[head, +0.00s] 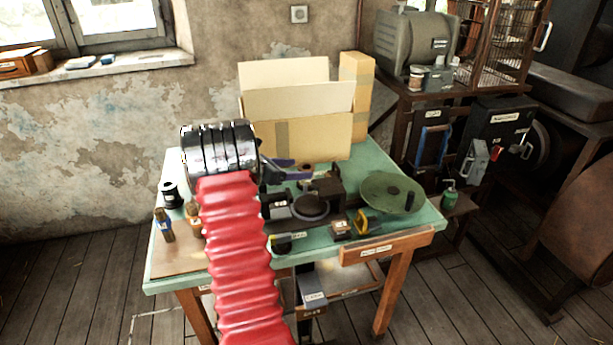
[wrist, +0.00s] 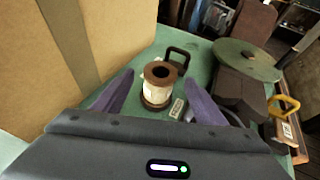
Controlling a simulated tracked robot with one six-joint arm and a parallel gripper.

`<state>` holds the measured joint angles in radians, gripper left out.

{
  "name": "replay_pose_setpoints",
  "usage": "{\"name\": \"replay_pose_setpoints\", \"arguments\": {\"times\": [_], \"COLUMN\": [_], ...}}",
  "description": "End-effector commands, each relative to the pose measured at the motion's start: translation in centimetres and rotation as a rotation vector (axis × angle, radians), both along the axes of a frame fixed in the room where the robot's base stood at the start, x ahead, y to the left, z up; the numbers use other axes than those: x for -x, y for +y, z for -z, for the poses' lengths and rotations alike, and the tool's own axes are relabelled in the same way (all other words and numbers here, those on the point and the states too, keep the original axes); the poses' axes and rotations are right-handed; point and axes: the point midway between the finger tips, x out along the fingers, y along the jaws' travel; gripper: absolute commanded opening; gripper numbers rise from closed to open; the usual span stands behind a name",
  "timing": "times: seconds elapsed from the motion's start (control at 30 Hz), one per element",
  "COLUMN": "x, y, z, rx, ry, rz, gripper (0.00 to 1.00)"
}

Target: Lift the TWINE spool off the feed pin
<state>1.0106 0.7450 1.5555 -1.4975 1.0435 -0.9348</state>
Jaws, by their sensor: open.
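A spool with brown flanges and a pale wound middle (wrist: 155,91) stands upright on the green bench in the wrist view, and a dark hole shows in its top. I cannot make out a feed pin in or under it. A small tag (wrist: 178,108) lies just right of its foot. My gripper (wrist: 159,82) is open, its purple fingers on the left and right of the spool with gaps showing. In the head view my gripper (head: 296,170) is low over the bench, and only the spool's brown top (head: 307,167) shows behind it.
A cardboard box (head: 300,130) stands close behind the spool, and its wall (wrist: 100,60) fills the left of the wrist view. A dark handle (wrist: 178,54) is just beyond the spool. The press (head: 318,195) and a green disc (head: 392,192) are to the right.

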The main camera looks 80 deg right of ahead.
Motion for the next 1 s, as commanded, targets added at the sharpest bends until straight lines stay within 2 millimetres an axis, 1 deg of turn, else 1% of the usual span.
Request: {"name": "replay_pose_setpoints", "arguments": {"times": [0.3, 0.4, 0.97, 1.0], "x": [2.2, 2.7, 2.8, 2.8], "y": [-3.0, -3.6, -3.7, -3.7], "z": [1.2, 1.4, 1.5, 1.5], "rx": [-0.002, 0.0, 0.0, 0.0], "ry": [0.001, 0.0, 0.0, 0.0], "rz": [0.001, 0.001, 0.001, 0.001], "gripper": [0.65, 0.65, 0.65, 0.63]}}
